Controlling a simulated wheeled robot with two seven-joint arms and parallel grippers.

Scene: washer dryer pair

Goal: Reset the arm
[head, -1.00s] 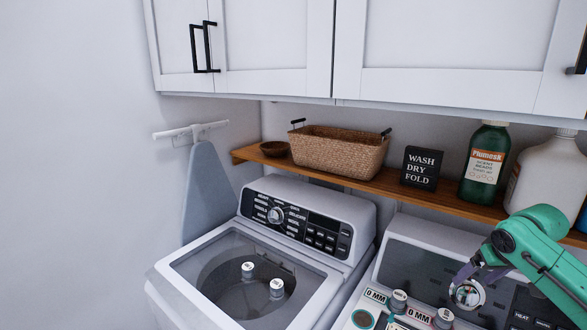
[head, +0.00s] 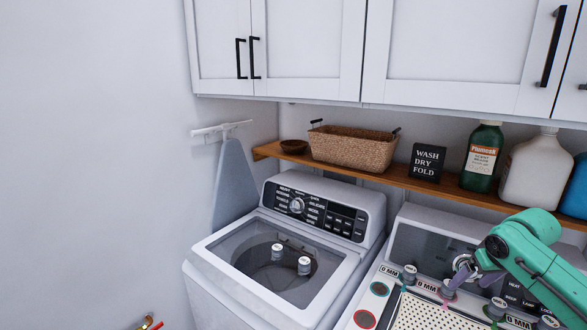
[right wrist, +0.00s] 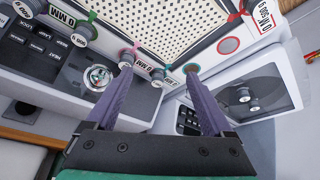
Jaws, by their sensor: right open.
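My right arm, teal, comes in from the right in the head view. Its gripper (head: 468,283) is by the dryer's control panel (head: 425,250), at the back edge of a perforated board (head: 430,312). My left gripper is not in view.
The open-topped-looking washer (head: 225,275) stands left of the dryer. A wooden shelf (head: 400,178) above holds a wicker basket (head: 350,150), a sign (head: 427,162) and bottles (head: 482,158). White cabinets (head: 440,50) hang over it. A small red and gold item (head: 150,323) shows at the lower edge.

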